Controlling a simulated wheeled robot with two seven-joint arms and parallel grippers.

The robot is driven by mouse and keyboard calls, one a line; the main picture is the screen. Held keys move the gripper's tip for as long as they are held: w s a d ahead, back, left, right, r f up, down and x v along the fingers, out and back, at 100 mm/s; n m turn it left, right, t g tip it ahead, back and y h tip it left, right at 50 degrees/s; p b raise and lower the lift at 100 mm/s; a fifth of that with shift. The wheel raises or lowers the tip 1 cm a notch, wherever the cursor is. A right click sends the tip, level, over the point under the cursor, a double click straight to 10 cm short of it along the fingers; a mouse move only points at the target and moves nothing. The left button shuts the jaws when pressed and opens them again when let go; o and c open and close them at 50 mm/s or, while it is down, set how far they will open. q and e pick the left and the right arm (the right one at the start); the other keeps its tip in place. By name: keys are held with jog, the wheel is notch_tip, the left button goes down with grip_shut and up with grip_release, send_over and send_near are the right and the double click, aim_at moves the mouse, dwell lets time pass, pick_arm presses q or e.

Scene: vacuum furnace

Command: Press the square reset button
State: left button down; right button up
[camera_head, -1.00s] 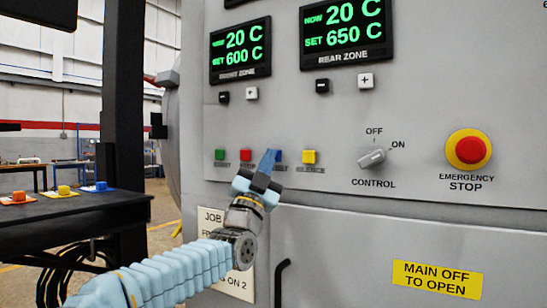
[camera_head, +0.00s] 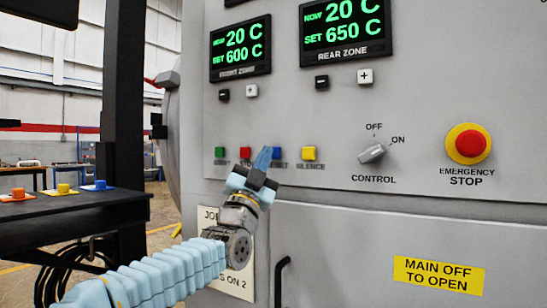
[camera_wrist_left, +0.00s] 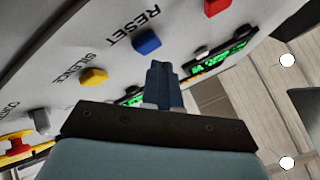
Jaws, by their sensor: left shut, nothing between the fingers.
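The reset button is a square blue button (camera_head: 278,153) in the row on the grey panel, partly covered by my gripper in the head view. In the left wrist view the blue button (camera_wrist_left: 147,42) shows clear, beside the RESET lettering. My left gripper (camera_head: 264,155) is shut and empty, its blue fingers pointing up just left of the button in the head view. In the left wrist view the fingertips (camera_wrist_left: 160,66) are near the button, with a visible gap in the picture. My right gripper is not in view.
A green button (camera_head: 219,152), a red button (camera_head: 245,152) and a yellow silence button (camera_head: 309,153) share the row. A control knob (camera_head: 372,153) and an emergency stop (camera_head: 468,144) are to the right. A dark table (camera_head: 85,208) stands at left.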

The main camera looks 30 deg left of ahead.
pick_arm(q)
jog(key=s+b, duration=0.3)
jog(key=s, duration=0.2)
jog(key=shift+a+b, duration=0.2)
jog(key=shift+b, duration=0.2)
dwell(0.7)
